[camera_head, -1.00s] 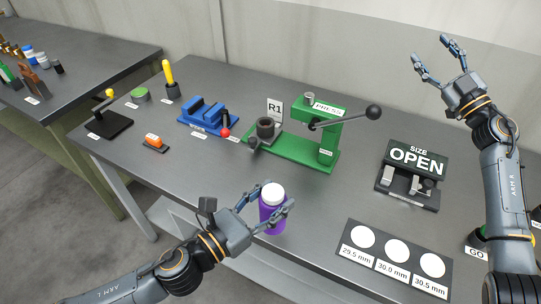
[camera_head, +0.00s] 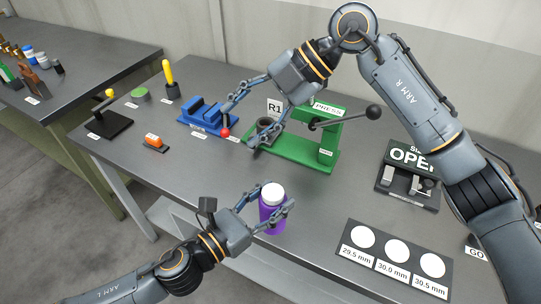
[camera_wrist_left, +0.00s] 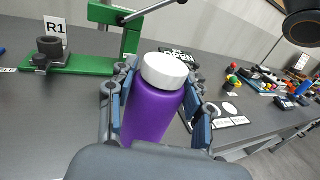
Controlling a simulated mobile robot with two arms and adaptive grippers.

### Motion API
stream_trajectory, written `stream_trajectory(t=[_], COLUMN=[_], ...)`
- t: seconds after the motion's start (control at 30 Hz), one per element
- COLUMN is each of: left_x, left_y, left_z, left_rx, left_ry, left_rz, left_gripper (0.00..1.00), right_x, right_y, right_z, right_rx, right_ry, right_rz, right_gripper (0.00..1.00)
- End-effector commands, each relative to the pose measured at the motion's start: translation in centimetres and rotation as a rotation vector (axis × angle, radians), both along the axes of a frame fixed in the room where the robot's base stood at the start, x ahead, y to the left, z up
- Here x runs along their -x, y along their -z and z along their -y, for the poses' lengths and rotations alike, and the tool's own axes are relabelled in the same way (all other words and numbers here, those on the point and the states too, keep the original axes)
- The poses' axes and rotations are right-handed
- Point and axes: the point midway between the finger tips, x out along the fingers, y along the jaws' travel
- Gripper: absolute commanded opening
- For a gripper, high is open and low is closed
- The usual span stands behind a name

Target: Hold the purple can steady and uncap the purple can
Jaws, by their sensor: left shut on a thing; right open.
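The purple can (camera_head: 271,215) stands upright with its white cap (camera_head: 272,193) on, near the front edge of the table. My left gripper (camera_head: 275,208) is shut on the can's body from the left, with a finger on each side. In the left wrist view the purple body (camera_wrist_left: 152,108) sits between the two fingers, and the white cap (camera_wrist_left: 164,71) stands clear above them. My right gripper (camera_head: 240,132) is open and empty.
The green press (camera_head: 312,155) with its black-knobbed lever (camera_head: 373,112) stands behind the can. A blue fixture (camera_head: 203,115) is left of it. Clear table lies left of the can.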

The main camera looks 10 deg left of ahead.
Motion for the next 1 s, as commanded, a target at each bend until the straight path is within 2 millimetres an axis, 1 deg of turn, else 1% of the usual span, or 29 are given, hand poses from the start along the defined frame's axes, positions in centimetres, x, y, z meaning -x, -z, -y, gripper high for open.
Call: stream_trajectory(t=[0.03,0.1,0.2,0.33,0.43,0.53,0.8,0.9,1.0], left_x=[0.0,0.0,0.0,0.0,0.0,0.0,0.0,0.0,0.0], left_y=[-0.1,-0.1,-0.1,-0.1,-0.1,-0.1,-0.1,-0.1,-0.1], left_z=[0.0,0.0,0.0,0.0,0.0,0.0,0.0,0.0,0.0], left_rx=[0.001,0.001,0.001,0.001,0.001,0.001,0.001,0.001,0.001], left_ry=[0.000,0.000,0.000,0.000,0.000,0.000,0.000,0.000,0.000], left_rz=[0.002,0.002,0.002,0.002,0.002,0.002,0.002,0.002,0.002], left_gripper=[0.00,0.00,0.00,0.00,0.00,0.00,0.00,0.00,0.00], right_x=[1.7,3.0,4.0,4.3,4.4,4.4,4.4,4.4,4.4], right_y=[1.0,2.6,3.9,4.5,4.9,5.8,10.0,11.3,12.1], right_z=[-0.1,0.7,2.2,3.9,4.5,4.7,4.7,4.7,4.7], right_rx=[0.150,0.340,0.558,0.731,0.791,0.806,0.801,0.801,0.799], right_ry=[-0.042,-0.062,-0.061,-0.042,-0.032,-0.029,-0.030,-0.030,-0.031], right_rz=[0.039,0.082,0.141,0.202,0.221,0.224,0.220,0.220,0.222], right_gripper=[0.59,0.59,0.59,0.59,0.59,0.59,0.59,0.59,0.59])
